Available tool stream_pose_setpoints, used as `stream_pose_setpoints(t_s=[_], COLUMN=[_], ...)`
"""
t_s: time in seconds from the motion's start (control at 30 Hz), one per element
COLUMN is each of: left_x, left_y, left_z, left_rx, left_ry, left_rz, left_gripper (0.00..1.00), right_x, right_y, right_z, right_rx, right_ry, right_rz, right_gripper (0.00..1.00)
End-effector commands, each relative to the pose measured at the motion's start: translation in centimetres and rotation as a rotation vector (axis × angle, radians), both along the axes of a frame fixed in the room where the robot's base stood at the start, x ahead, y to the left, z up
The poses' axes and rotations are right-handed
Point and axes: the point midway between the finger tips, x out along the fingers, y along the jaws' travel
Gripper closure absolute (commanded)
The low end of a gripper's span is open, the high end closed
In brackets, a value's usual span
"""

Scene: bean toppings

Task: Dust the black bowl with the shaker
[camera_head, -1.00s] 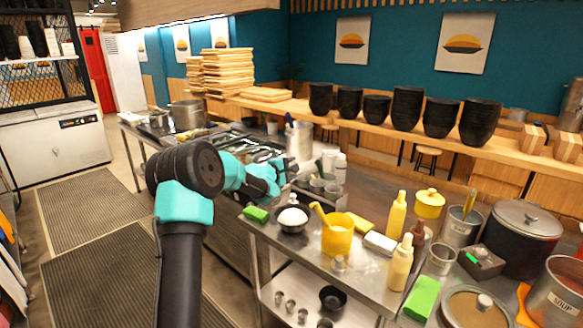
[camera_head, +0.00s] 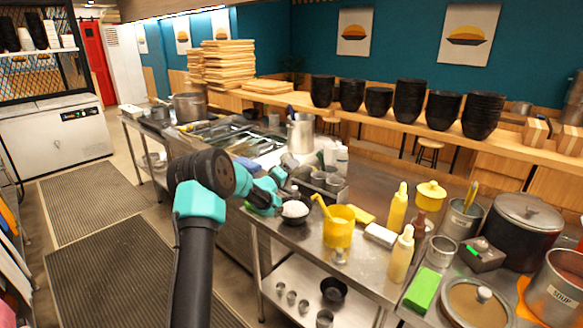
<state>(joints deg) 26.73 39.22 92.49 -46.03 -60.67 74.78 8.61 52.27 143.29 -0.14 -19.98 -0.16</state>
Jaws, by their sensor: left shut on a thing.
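A small black bowl (camera_head: 294,220) with a white filling stands at the back left of the steel table. My left arm comes in from below, and its teal gripper (camera_head: 284,190) is at the bowl's upper left edge. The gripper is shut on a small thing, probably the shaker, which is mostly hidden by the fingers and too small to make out. I cannot tell whether it touches the bowl. My right gripper is not in view.
Yellow bottles (camera_head: 400,258) and a white block (camera_head: 380,236) are farther right. Stacked black bowls (camera_head: 408,100) line the back counter.

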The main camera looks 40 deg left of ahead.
Motion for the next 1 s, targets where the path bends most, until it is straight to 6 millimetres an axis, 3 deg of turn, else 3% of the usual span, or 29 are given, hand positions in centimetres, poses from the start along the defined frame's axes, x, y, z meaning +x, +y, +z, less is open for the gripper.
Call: stream_pose_setpoints(t_s=[0.4,0.8,0.83,1.0], left_x=[-0.3,-0.4,-0.4,-0.4], left_y=[-0.6,-0.7,-0.7,-0.7], left_z=[-3.1,-3.3,-3.3,-3.3], left_rx=[0.314,0.357,0.357,0.356], left_ry=[-0.173,-0.198,-0.198,-0.198], left_rz=[-0.001,0.000,0.000,0.000], left_gripper=[0.48,0.48,0.44,0.57], right_x=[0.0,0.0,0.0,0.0], right_y=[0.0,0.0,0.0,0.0], right_z=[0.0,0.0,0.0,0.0], right_rx=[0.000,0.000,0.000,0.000], right_ry=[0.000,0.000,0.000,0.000], right_rz=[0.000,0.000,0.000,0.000], right_gripper=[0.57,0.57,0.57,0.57])
